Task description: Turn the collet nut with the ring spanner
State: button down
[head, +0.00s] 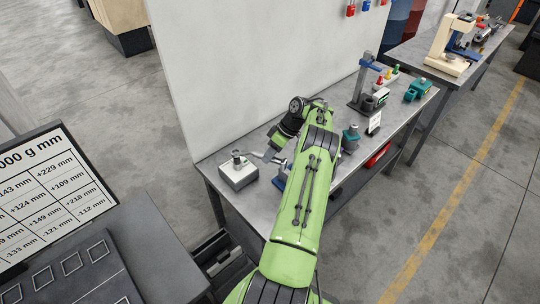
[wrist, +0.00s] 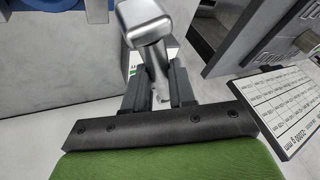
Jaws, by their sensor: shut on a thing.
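My gripper (wrist: 158,88) is shut on the ring spanner, whose bright metal shank (wrist: 157,62) runs between the two dark fingers in the wrist view. A thick, rounded metal end (wrist: 145,18) of it rises above the fingers. In the head view the spanner (head: 258,154) reaches left from my gripper (head: 276,151) towards the collet nut (head: 236,155). The nut stands on top of a pale grey block (head: 238,175) at the bench's left end. Whether the spanner's ring is around the nut or just beside it, I cannot tell.
The grey bench (head: 215,166) also bears a blue-and-grey stand (head: 363,85), a teal device (head: 418,89) and a teal-topped piece (head: 350,138). A pale wall panel (head: 255,65) rises behind it. A printed board (head: 48,195) stands at the left. Open floor lies at the right.

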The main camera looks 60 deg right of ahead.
jog(key=shift+r+p, duration=1.15)
jog(key=shift+r, duration=0.75)
jog(key=shift+w, duration=0.1)
